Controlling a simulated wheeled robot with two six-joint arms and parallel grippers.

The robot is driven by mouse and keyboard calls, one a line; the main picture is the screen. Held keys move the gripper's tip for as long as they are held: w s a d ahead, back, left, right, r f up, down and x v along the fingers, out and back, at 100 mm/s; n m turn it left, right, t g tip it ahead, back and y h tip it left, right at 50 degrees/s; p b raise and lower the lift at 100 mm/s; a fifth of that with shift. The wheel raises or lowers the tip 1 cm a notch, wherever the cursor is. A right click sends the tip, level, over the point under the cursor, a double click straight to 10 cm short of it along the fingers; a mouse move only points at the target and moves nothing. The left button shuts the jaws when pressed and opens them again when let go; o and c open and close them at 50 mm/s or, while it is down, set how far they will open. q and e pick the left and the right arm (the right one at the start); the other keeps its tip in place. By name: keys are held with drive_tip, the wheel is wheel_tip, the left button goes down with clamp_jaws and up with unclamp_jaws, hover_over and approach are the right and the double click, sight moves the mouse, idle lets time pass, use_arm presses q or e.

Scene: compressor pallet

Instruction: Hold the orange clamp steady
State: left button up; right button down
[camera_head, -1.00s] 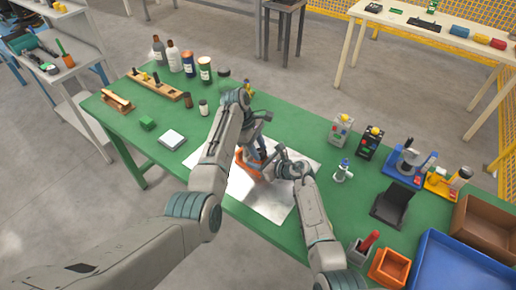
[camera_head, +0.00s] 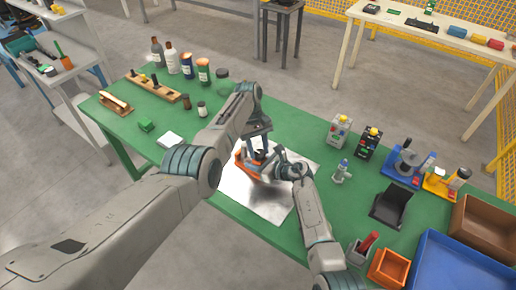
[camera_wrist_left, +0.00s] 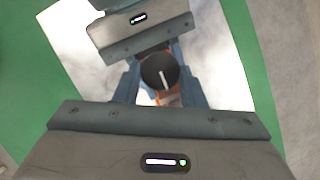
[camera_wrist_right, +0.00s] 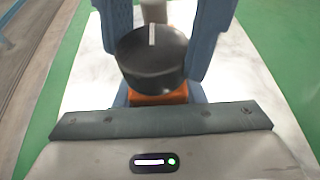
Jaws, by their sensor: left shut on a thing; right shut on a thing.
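The orange clamp (camera_head: 243,162) is on a pale metal sheet (camera_head: 234,190) on the green table. It has a round black knob with a white line on top, seen in the left wrist view (camera_wrist_left: 160,72) and the right wrist view (camera_wrist_right: 152,62). My left gripper (camera_head: 258,149) comes from above, its blue fingers shut around the knob. My right gripper (camera_head: 266,170) comes in low from the right, its fingers shut on the orange clamp (camera_wrist_right: 158,98) under the knob. My grippers hide much of the clamp.
Several bottles (camera_head: 187,67) and a wooden block with holes (camera_head: 152,87) stand at the back left. A small white box (camera_head: 170,140) lies left of the sheet. A blue tray (camera_head: 462,265) and an orange bin (camera_head: 388,268) are at the right.

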use_arm(q)
drive_tip(key=shift+w, duration=0.1)
idle(0.4)
drive_tip(key=o, duration=1)
drive_tip(key=shift+r, duration=0.1)
drive_tip(key=v, duration=1.1)
drive_tip(key=shift+r, duration=0.4)
drive_tip(key=shift+w, duration=0.1)
